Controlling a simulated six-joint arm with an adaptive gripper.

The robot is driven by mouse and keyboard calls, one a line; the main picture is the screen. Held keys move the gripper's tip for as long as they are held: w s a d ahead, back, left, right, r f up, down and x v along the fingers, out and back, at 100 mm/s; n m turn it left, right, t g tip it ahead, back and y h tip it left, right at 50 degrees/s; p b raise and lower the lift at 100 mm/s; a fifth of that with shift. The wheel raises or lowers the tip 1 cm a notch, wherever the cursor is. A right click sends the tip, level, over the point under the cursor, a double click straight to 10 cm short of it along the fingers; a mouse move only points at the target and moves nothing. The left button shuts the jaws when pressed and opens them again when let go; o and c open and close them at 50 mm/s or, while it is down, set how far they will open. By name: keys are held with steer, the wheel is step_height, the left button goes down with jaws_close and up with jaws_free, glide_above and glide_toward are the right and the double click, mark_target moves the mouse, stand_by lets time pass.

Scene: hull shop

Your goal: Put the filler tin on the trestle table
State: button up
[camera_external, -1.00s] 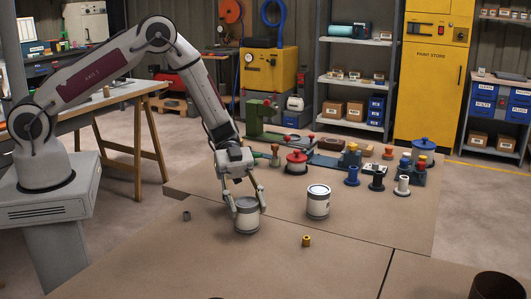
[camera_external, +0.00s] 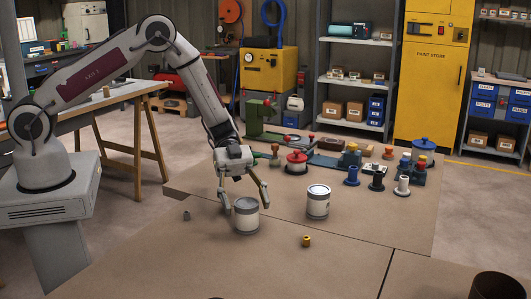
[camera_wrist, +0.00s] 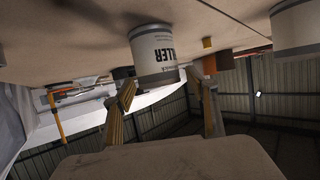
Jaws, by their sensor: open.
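The filler tin (camera_external: 245,217), white-grey with a silver rim, stands upright on the brown-topped bench. In the wrist view the tin (camera_wrist: 155,52) shows a dark label ending in "LLER". My gripper (camera_external: 246,207) is open, with its fingers spread at the tin's left and right sides. The wrist view shows my gripper (camera_wrist: 166,88) with the tin's body between and beyond the fingertips; contact cannot be told. A wooden-legged trestle table (camera_external: 130,90) stands at the back left, partly hidden behind my arm.
A similar tin (camera_external: 317,203) stands close to the right. A small yellow-brown part (camera_external: 306,241) and a grey nut-like part (camera_external: 187,215) lie nearby. Several coloured spools and tools crowd the bench's back. The bench front (camera_external: 200,265) is mostly clear.

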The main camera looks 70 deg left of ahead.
steer(key=v, duration=1.1)
steer(key=shift+w+a+r, duration=0.1)
steer(key=shift+a, duration=0.05)
stand_by(0.3)
